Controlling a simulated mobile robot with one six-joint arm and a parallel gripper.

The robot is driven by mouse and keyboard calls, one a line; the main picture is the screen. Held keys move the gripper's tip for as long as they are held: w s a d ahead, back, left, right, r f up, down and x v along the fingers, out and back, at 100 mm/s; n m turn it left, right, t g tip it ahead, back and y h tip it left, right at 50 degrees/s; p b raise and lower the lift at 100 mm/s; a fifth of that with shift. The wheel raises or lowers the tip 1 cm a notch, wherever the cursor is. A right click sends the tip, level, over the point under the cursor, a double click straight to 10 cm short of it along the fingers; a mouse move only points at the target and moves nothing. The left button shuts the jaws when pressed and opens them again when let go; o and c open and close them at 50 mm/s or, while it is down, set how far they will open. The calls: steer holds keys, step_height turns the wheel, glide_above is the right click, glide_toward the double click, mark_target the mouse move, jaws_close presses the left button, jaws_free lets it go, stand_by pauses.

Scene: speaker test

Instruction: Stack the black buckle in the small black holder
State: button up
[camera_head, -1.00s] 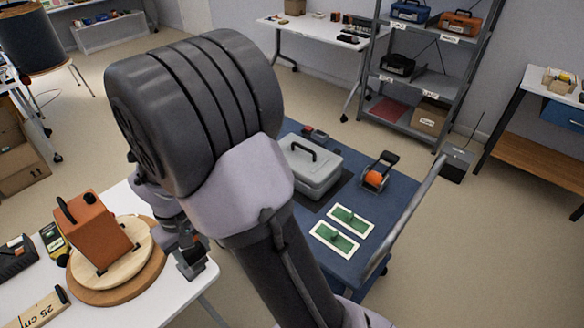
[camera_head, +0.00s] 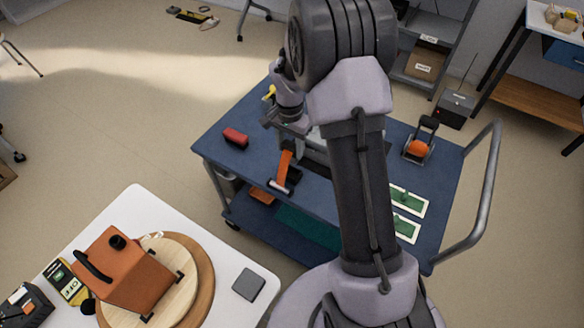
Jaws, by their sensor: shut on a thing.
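My gripper (camera_head: 284,124) is in the head view, over the far left part of the blue cart. It is small and partly hidden by my own arm. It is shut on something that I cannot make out. An orange tool with a pale end (camera_head: 285,168) shows just below it, and I cannot tell whether they touch. A small dark object lies beside the orange tool. I cannot pick out the black buckle or the small black holder with certainty. A flat dark grey square (camera_head: 249,284) lies on the white table.
The blue cart (camera_head: 213,148) bears a red block (camera_head: 235,138), two green boards in pale frames and an orange-and-black device (camera_head: 419,146). My arm hides its middle. The white table (camera_head: 135,210) bears round wooden boards with an orange case (camera_head: 125,270). A gap of floor separates them.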

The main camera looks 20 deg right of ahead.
mark_target(290, 161)
step_height(290, 161, down, 8)
steer(key=shift+r+b, duration=0.15)
steer(key=shift+b, duration=1.1)
steer(key=shift+f, duration=0.3)
steer(key=o, duration=1.4)
